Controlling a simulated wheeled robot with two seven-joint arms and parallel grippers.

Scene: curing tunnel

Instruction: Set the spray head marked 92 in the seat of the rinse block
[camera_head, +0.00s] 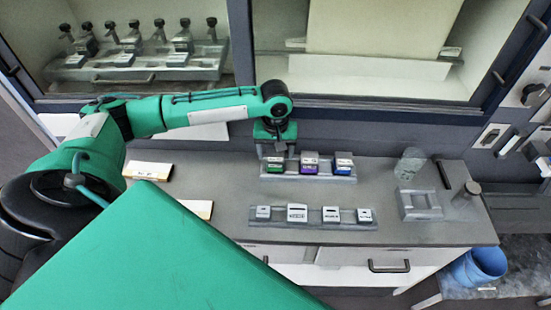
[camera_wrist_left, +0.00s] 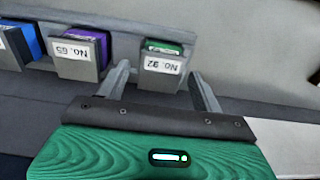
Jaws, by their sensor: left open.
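The spray head marked No. 92 (camera_wrist_left: 162,66) is a grey block with a green top. It stands at the left end of the rear rack and also shows in the head view (camera_head: 274,164). My left gripper (camera_head: 277,148) is at this head from above and behind. In the left wrist view its fingers (camera_wrist_left: 159,72) are open, one on each side of the head, with gaps visible. I cannot tell which piece is the rinse block; the front row (camera_head: 297,213) has labels too small to read. My right gripper is not in view.
A purple-topped head marked No. 65 (camera_wrist_left: 82,52) and a blue-topped one (camera_head: 343,163) share the rack (camera_head: 337,180). A grey open frame (camera_head: 420,206), a clear piece (camera_head: 408,164) and a dark upright bar (camera_head: 443,174) stand to the right. A blue bucket (camera_head: 479,267) is lower right.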

